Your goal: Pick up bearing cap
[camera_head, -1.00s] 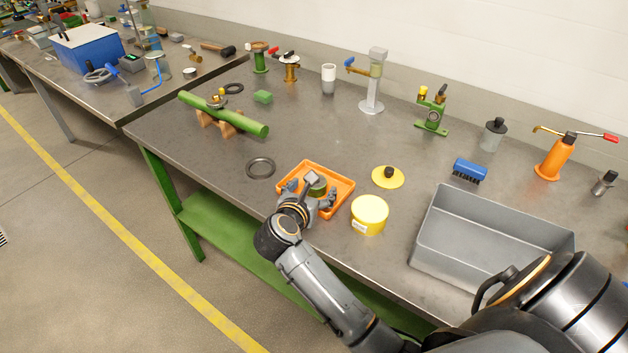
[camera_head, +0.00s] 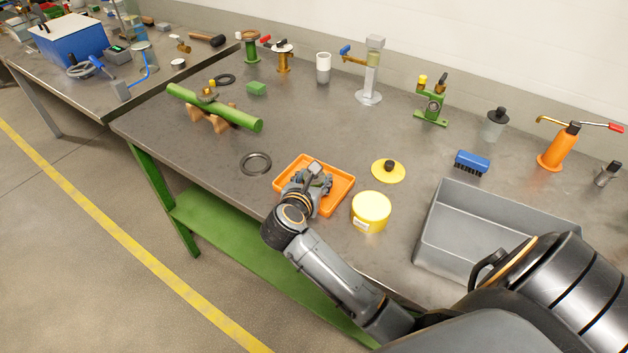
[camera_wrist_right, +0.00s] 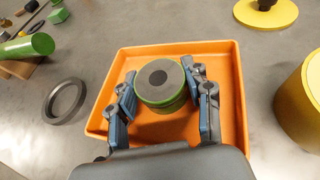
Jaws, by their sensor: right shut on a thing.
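The bearing cap (camera_wrist_right: 160,82), a round green piece with a grey top face and a dark centre, is in the orange tray (camera_wrist_right: 222,57). My right gripper (camera_wrist_right: 162,98) is shut on it, with blue-padded fingers on its left and right sides. In the head view my right gripper (camera_head: 316,182) is over the orange tray (camera_head: 341,193) and hides the cap. I cannot tell whether the cap touches the tray floor. My left gripper is not in view.
A yellow tub (camera_head: 371,212) stands close to the right of the tray. A dark ring (camera_head: 242,163) lies to its left, and a yellow lid (camera_head: 388,176) behind right. A large grey bin (camera_head: 440,225) is further right.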

